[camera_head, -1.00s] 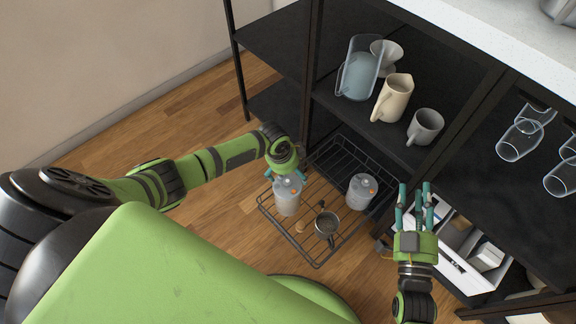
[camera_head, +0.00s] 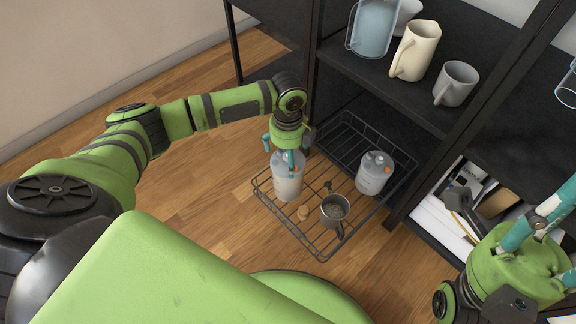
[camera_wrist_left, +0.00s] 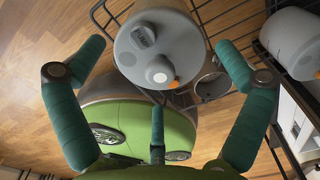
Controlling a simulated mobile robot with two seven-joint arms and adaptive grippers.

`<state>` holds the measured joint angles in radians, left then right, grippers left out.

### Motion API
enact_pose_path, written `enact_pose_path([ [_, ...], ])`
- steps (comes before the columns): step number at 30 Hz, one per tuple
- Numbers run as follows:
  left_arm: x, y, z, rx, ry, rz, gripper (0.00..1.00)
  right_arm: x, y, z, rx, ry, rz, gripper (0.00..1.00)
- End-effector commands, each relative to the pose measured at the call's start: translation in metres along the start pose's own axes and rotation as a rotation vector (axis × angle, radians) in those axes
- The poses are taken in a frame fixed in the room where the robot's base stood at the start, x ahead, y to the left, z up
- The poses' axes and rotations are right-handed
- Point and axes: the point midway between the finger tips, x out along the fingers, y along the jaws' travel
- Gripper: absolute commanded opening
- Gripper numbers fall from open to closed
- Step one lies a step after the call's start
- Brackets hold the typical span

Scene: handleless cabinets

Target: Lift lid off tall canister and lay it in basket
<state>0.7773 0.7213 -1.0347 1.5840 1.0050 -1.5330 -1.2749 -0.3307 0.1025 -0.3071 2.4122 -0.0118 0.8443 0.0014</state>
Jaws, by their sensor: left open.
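The tall canister (camera_head: 288,182), grey and translucent, stands upright at the left of a pulled-out wire basket (camera_head: 322,254). Its grey lid (camera_wrist_left: 160,48) shows from above in the left wrist view, with a round knob, a small label and an orange bit at its edge. My left gripper (camera_head: 284,148) is just above the canister's top, pointing down. In the left wrist view its open teal fingers (camera_wrist_left: 158,66) spread around the lid; I cannot tell whether they touch it. My right gripper (camera_head: 540,222) is open and empty at the lower right, partly cut off.
A second grey canister (camera_head: 374,174) stands at the basket's back right. A shelf above holds a cream pitcher (camera_head: 416,50) and grey mug (camera_head: 456,84). Bare floor lies left.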

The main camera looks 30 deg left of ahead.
Motion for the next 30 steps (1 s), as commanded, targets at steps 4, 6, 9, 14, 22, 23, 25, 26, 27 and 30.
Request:
enact_pose_path([
  [4,0.0192,0.0001,0.0003,-0.001,0.000,-0.001,1.00,-0.0042,0.0032,-0.0022,-0.005,0.053,0.001,0.40],
  [6,0.0204,0.0000,0.0003,0.000,0.000,-0.001,1.00,-0.0033,0.0038,-0.0030,-0.005,0.061,0.002,0.40],
  [9,0.0197,0.0000,0.0003,0.000,-0.001,-0.001,1.00,-0.0021,0.0039,-0.0033,-0.005,0.062,0.002,0.40],
  [14,0.0195,0.0000,0.0003,0.000,0.000,-0.001,0.76,-0.0020,0.0039,-0.0032,-0.005,0.061,0.002,0.40],
  [22,0.0195,0.0000,0.0004,-0.001,-0.001,-0.002,0.58,-0.0019,0.0037,-0.0033,-0.005,0.061,0.001,0.40],
  [23,0.0196,0.0000,0.0004,-0.001,-0.001,-0.002,0.58,-0.0019,0.0037,-0.0032,-0.005,0.061,0.001,0.40],
  [25,0.0194,0.0000,0.0004,-0.001,-0.001,-0.001,0.58,-0.0018,0.0036,-0.0033,-0.005,0.061,0.001,0.40],
  [26,0.0189,0.0000,0.0004,-0.001,-0.001,-0.002,0.58,-0.0014,0.0036,-0.0033,-0.005,0.061,0.001,0.40],
  [27,0.0178,0.0000,0.0005,-0.001,-0.001,-0.002,0.58,-0.0006,0.0036,-0.0035,-0.005,0.061,0.001,0.40],
  [30,0.0115,-0.0002,0.0006,-0.001,-0.001,-0.002,0.58,0.0035,0.0031,-0.0037,-0.006,0.056,-0.001,0.40],
])
